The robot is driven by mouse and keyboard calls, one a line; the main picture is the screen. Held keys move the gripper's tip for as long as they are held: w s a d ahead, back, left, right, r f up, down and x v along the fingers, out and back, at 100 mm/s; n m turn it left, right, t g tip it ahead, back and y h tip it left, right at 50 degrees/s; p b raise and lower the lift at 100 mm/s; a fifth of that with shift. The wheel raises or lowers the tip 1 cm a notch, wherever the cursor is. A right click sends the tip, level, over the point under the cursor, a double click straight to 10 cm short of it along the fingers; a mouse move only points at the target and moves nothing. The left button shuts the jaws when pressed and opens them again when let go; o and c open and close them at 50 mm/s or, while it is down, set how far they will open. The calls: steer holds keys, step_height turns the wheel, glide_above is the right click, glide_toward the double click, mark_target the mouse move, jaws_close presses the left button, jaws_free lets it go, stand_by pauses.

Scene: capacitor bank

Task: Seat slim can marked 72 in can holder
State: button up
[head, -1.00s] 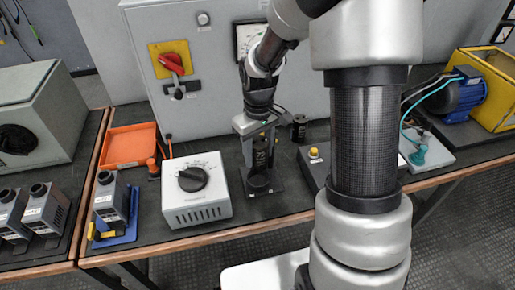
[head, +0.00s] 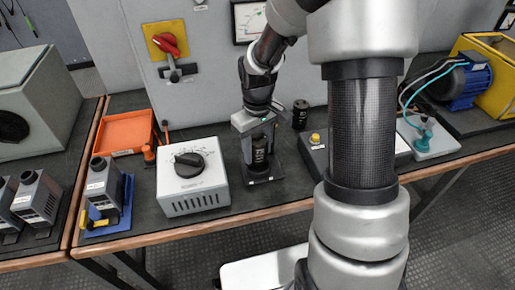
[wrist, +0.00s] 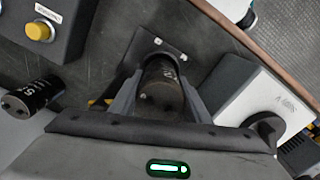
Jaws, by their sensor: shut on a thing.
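My gripper (head: 259,150) points down and is shut on a slim black can (head: 260,155). The can is upright, with pale figures on its side that are too small to read surely. In the wrist view the can (wrist: 162,88) stands between the two fingers. The can holder (head: 275,175), a dark square base, is directly beneath the can. Its plate with two light marks shows past the can in the wrist view (wrist: 150,44). The can's lower end meets or overlaps the holder; how deep it sits is hidden.
Another black can (head: 300,117) stands behind, right of my gripper. A white dial box (head: 192,197) is close on the left. A dark box with a yellow button (head: 315,138) is on the right. An orange tray (head: 123,132) lies farther left.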

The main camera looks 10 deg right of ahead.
steer(key=shift+f+b, duration=0.95)
steer(key=shift+f, duration=0.45)
steer(key=o, duration=1.4)
steer(key=shift+r, duration=0.1)
step_height(320, 180, up, 17)
steer(key=p, duration=0.4)
steer(key=shift+r, duration=0.15)
